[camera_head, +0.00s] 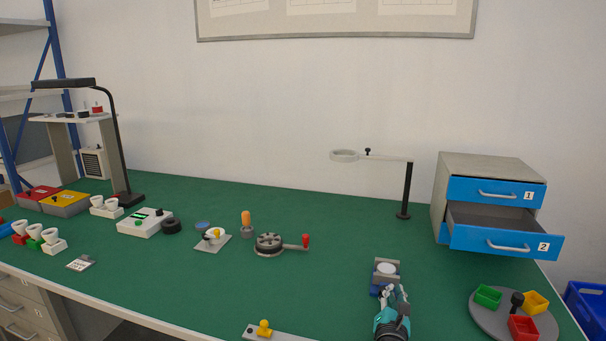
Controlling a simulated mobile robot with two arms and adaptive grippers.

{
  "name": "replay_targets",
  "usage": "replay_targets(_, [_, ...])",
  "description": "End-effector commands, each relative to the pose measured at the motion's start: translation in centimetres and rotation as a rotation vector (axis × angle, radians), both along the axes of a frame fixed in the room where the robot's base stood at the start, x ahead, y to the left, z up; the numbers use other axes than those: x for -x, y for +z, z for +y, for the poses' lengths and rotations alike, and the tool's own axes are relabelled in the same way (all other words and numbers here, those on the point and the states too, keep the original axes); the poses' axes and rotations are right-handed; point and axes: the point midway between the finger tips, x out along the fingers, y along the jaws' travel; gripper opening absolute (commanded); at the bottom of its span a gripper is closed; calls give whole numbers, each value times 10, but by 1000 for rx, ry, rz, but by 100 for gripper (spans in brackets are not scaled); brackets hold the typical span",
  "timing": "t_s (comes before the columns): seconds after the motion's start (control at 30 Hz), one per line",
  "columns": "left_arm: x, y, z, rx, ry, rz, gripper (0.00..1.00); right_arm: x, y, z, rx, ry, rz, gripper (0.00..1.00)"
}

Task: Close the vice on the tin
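The vice (383,278) is a small blue and grey device on the green bench, right of the middle. A round, pale-topped tin (387,268) sits between its jaws, seen from above. I cannot tell whether the jaws touch the tin. My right gripper (391,292) reaches in from the bottom edge and is at the near end of the vice. Its fingers hide that end, so any handle there is not clear. Whether the fingers are open or shut on something is too small to tell. My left gripper is not in view.
A drawer cabinet (443,178) stands at the right back, its lower drawer (500,240) pulled out. A round tray (484,312) with coloured bins is right of my gripper. A ring stand (407,190) is behind the vice. A red-knobbed crank device (268,244) stands left; bench between is clear.

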Motion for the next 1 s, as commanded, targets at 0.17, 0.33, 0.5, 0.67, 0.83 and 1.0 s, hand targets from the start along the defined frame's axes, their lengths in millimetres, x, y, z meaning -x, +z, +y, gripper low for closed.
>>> replay_targets(0.17, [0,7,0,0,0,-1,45,2,0,-1,-2,4,9,0])
replay_targets(0.33, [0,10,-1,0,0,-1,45,5,3,-2,-2,4,7,0])
replay_targets(0.5, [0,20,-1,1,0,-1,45,23,5,3,-3,4,6,0])
replay_targets(0.67, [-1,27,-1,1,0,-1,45,41,6,8,-1,4,3,0])
replay_targets(0.83, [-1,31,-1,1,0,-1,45,57,5,12,-1,3,3,0])
replay_targets(1.0, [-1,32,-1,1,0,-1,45,60,5,13,0,2,1,0])
